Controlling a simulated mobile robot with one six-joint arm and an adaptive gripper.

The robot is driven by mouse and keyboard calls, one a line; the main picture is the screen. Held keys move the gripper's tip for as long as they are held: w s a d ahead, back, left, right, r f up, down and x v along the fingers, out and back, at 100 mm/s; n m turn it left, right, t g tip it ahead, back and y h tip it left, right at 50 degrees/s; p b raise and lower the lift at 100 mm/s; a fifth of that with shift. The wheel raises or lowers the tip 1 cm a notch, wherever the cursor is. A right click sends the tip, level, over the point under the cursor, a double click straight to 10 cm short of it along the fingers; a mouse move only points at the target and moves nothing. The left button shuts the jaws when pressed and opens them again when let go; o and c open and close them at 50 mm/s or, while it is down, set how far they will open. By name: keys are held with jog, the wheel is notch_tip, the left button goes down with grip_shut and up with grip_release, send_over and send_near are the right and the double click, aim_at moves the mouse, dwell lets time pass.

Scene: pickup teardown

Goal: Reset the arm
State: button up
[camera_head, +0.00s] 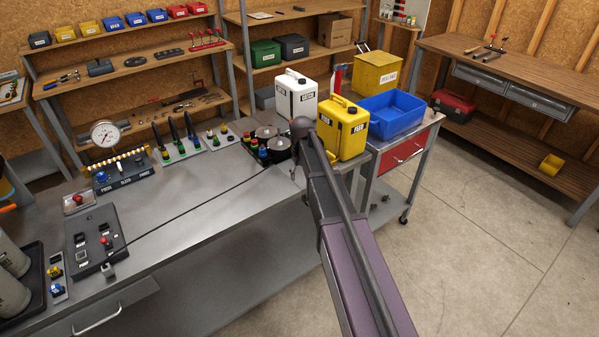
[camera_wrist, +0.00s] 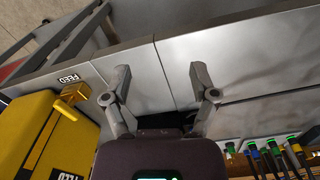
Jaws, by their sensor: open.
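My arm (camera_head: 345,225) reaches in from the bottom of the head view, its far end over the back right of the grey metal bench (camera_head: 215,215). My gripper's fingers are not clear in the head view. In the wrist view my gripper (camera_wrist: 159,78) is open, its two fingers wide apart. Nothing is between them but the bare grey surface behind. The yellow FEED jug (camera_wrist: 35,130) stands to the left of the fingers, with its yellow cap nearby. In the head view the yellow jug (camera_head: 343,130) is just right of my arm's end.
A white jug (camera_head: 296,98) stands behind my arm's end. A blue bin (camera_head: 384,115) sits on a cart with a red drawer (camera_head: 405,151). A control box (camera_head: 95,240) and a dial gauge (camera_head: 104,134) are on the bench's left. The floor (camera_head: 470,240) at right is clear.

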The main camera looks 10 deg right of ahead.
jog(key=s+a+m, duration=0.1)
jog(key=s+m, duration=0.1)
jog(key=s, duration=2.2)
jog(key=shift+s, duration=0.3)
